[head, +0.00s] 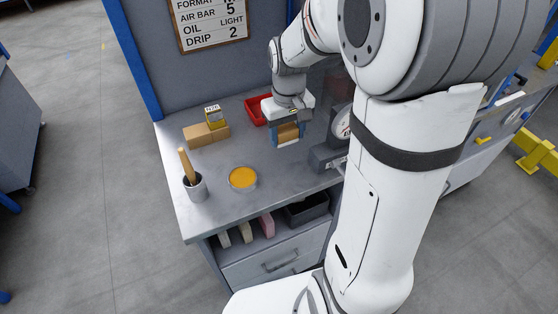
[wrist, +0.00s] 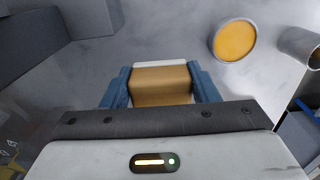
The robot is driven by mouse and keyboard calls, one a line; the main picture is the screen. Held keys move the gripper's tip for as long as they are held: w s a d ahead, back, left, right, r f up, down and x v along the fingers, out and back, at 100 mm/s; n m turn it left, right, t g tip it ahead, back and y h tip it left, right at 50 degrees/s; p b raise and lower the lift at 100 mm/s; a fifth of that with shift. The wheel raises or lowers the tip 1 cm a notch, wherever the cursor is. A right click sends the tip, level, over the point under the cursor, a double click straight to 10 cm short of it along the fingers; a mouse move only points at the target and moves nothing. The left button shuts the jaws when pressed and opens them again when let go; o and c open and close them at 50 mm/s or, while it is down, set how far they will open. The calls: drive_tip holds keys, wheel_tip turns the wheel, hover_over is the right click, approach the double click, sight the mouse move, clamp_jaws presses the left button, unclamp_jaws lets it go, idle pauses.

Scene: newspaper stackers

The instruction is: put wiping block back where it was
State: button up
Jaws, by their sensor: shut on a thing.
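The wiping block (head: 288,134), tan with a white lower face, is held between the blue fingers of my gripper (head: 287,138). In the wrist view the block (wrist: 160,83) sits between both fingers of my gripper (wrist: 160,86), with a white edge at its far side. The gripper is over the right part of the grey workbench top (head: 215,165). The block appears to be above the bench top; how far I cannot tell.
A round tin of orange-yellow stuff (head: 243,178) and a grey cup with a wooden-handled tool (head: 194,185) stand at the front left. A red tray (head: 256,110) and a dial gauge (head: 342,122) flank my gripper.

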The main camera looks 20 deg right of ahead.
sight(285, 169)
drive_tip(key=shift+a, duration=0.2)
drive_tip(key=shift+s+f, duration=0.1)
drive_tip(key=shift+f, duration=0.1)
wheel_tip(285, 169, down, 10)
drive_tip(key=shift+r+p, duration=0.25)
drive_tip(key=shift+p, duration=0.1)
drive_tip(key=shift+f, duration=0.1)
drive_tip(key=o, duration=0.9)
